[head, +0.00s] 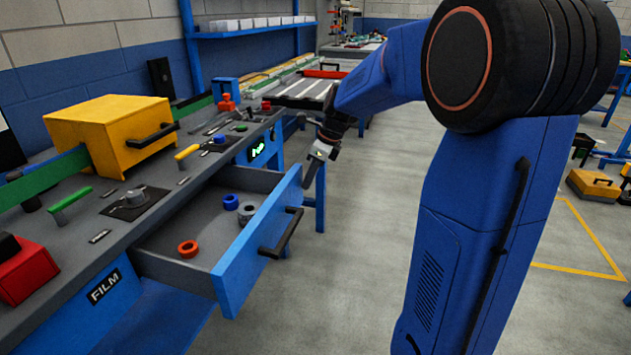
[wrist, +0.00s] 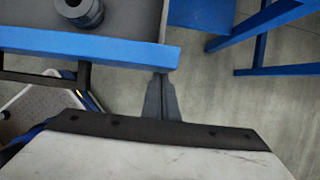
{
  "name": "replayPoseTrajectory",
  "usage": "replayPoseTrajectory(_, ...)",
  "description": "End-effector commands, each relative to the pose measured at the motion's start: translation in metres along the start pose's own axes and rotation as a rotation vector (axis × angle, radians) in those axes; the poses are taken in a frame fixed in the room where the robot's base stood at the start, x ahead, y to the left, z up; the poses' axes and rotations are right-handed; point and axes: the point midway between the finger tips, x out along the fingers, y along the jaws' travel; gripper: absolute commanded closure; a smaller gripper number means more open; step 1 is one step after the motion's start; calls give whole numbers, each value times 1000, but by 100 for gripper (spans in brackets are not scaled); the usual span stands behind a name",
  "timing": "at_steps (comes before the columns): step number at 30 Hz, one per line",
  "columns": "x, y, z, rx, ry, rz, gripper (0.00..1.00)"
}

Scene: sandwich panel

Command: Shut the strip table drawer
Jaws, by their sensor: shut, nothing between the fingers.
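The drawer (head: 246,262) with a blue front and grey inside stands pulled out from the workbench, below the bench top. Its black handle (head: 283,233) is on the front face. In the wrist view the blue drawer front (wrist: 100,48) crosses the upper left, with part of the handle (wrist: 84,76) below it. My gripper (head: 311,177) is shut and empty, just outside the drawer front near its far end. In the wrist view the fingertips (wrist: 160,78) are close to the right end of the front; I cannot tell if they touch it.
The drawer holds an orange ring (head: 187,249), a blue ring (head: 231,202) and a grey ring (head: 247,209). A yellow box (head: 112,132) and a red block (head: 24,270) stand on the bench. Blue table legs (head: 320,197) stand beyond the drawer.

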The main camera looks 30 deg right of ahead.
Motion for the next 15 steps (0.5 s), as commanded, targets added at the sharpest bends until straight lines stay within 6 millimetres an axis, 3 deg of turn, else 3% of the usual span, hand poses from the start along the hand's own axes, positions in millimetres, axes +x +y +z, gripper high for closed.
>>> replayPoseTrajectory(15,51,1,124,-4,0,3,100)
